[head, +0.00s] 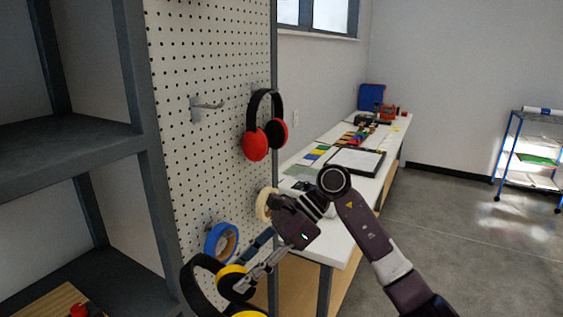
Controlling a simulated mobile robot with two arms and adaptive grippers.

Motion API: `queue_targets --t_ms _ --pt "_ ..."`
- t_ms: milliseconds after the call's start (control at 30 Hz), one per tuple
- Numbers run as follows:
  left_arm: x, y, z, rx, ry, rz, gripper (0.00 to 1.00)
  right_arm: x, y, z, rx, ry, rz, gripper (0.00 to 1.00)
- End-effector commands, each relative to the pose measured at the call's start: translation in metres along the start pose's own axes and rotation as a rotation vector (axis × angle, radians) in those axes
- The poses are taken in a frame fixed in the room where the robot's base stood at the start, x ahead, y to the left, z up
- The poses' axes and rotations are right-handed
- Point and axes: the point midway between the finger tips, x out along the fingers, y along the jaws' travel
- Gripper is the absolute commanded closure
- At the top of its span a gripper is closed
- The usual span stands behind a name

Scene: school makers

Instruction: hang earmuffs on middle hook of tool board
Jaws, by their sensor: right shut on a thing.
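The tool board (190,170) is a white pegboard standing left of centre. A bare metal hook (207,106) sticks out of its upper part. Red earmuffs (256,145) with a black band hang to the right of that hook, at the board's right edge. My right gripper (238,274) is low in front of the board, shut on yellow-and-black earmuffs (192,287). Its fingers are at one yellow cup; the black band lies to the left and the second cup is cut off by the bottom edge. My left gripper is not in view.
A blue tape roll (210,240) and a cream tape roll (262,204) are on the lower board, close to my right gripper. A dark shelf unit (70,150) stands at the left. A white workbench (347,235) with several items runs behind my arm.

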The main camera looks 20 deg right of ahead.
Motion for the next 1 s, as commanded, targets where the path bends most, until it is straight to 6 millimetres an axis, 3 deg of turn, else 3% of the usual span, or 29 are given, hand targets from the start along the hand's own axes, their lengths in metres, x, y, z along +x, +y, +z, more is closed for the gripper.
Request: queue_targets --t_ms 167,300,400,500,700,1000 --pt "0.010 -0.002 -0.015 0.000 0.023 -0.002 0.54 -0.054 -0.033 0.040 0.206 -0.261 -0.345 0.98" --pt "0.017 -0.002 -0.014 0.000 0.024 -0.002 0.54 -0.120 -0.058 0.071 0.295 -0.465 -0.627 0.98" --pt "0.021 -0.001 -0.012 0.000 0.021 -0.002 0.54 -0.163 -0.068 0.081 0.308 -0.555 -0.744 0.98" --pt "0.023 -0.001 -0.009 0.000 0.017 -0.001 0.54 -0.194 -0.073 0.086 0.305 -0.610 -0.804 0.98" --pt "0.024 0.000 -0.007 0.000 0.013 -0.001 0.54 -0.218 -0.077 0.088 0.298 -0.650 -0.839 0.98" --pt "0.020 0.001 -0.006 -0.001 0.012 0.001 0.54 -0.212 -0.087 0.094 0.298 -0.651 -0.837 0.98"
